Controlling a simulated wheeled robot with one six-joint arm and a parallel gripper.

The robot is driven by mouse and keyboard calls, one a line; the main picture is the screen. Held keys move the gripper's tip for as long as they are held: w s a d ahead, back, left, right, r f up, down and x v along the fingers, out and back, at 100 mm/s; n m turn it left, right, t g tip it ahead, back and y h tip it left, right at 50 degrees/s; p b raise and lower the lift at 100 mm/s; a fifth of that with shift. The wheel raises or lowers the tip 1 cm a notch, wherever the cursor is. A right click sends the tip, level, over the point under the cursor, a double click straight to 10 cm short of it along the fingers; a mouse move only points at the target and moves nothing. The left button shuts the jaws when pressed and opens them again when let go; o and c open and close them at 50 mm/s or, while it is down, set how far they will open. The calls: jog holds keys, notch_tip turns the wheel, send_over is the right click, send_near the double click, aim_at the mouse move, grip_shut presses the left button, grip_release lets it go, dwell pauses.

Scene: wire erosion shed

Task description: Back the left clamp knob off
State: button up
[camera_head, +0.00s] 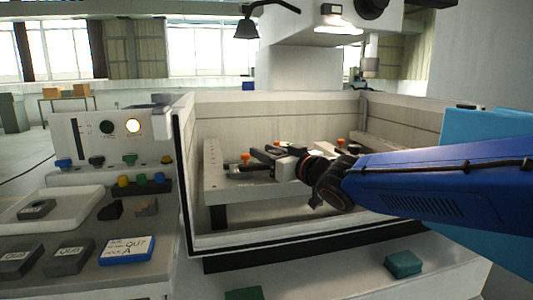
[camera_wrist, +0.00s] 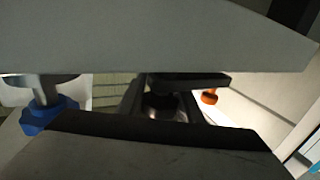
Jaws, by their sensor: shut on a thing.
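The left clamp knob (camera_head: 245,159), orange, stands upright at the left end of the pale work table inside the tank. My gripper (camera_head: 256,156) reaches in from the right with its dark fingers at this knob. It is shut on it, though the contact is small in the head view. In the wrist view, a big grey surface and a dark edge hide much of the grip. A second orange knob (camera_head: 340,144) stands farther right on the table. An orange knob also shows in the wrist view (camera_wrist: 209,97); I cannot tell which one it is.
The tank's front wall (camera_head: 310,245) and left wall (camera_head: 184,180) surround the work table (camera_head: 225,189). A control panel (camera_head: 85,135) with coloured knobs stands at left, above a tray (camera_head: 75,217) and several labelled blocks. A blue knob (camera_wrist: 45,115) shows in the wrist view.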

jog(key=shift+s+n+g+y, duration=0.1)
jog(key=shift+n+g+y, duration=0.2)
jog(key=shift+g, duration=0.1)
jog(key=o, duration=1)
jog(key=shift+f, duration=0.1)
jog(key=shift+o, duration=0.2)
jog(key=shift+s, duration=0.1)
jog(key=v, duration=1.7)
jog(key=shift+d, duration=0.2)
